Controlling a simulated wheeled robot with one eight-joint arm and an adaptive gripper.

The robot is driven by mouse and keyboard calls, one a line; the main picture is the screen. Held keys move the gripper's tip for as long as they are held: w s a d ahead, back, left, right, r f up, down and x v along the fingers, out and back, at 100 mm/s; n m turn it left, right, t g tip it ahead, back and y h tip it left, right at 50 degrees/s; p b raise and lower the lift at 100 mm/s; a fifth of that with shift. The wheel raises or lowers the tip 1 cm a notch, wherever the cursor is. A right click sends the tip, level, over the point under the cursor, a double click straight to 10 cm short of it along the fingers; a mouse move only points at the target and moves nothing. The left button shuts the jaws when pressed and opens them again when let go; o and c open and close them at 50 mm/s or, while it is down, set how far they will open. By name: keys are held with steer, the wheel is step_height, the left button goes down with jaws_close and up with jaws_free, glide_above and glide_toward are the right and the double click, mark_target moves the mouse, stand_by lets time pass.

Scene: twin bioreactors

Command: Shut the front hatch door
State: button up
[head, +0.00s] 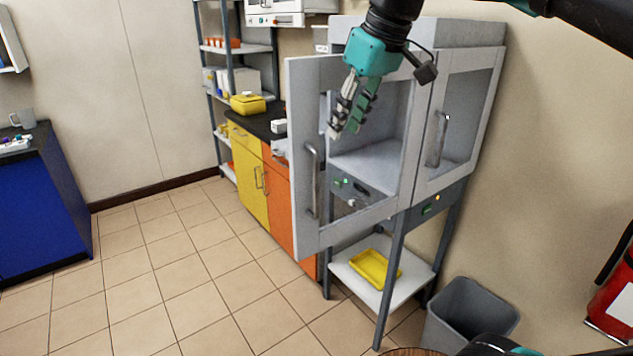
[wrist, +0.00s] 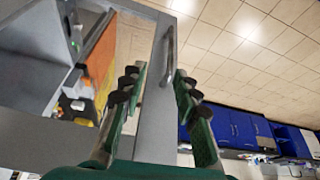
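The front hatch door (head: 303,226) of the grey cabinet stands open, swung out from the chamber. It has a wide grey frame with a see-through window and an upright bar handle (head: 311,180) on its left side. My gripper (head: 347,134) points down by the upper part of the door. Its fingers are apart with nothing between them. In the wrist view my gripper (wrist: 157,88) shows the grey door frame (wrist: 155,122) and its handle (wrist: 168,55) beyond the spread fingers. I cannot tell whether a finger touches the door.
A second hatch door (head: 482,95) on the right is shut. A yellow tray (head: 374,268) lies on the shelf below. A grey bin (head: 468,315) stands at the lower right, near a red extinguisher (head: 612,300). Yellow and orange cupboards (head: 250,180) stand behind. The tiled floor (head: 180,270) at left is clear.

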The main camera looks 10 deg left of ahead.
mark_target(318, 177)
steer(key=shift+n, duration=0.3)
steer(key=x, duration=0.5)
steer(key=s+a+x, duration=0.1)
steer(key=x, duration=0.8)
steer(key=shift+s+a+f, duration=0.3)
steer(key=shift+f, duration=0.05)
steer(key=shift+c, duration=0.4)
jaws_close()
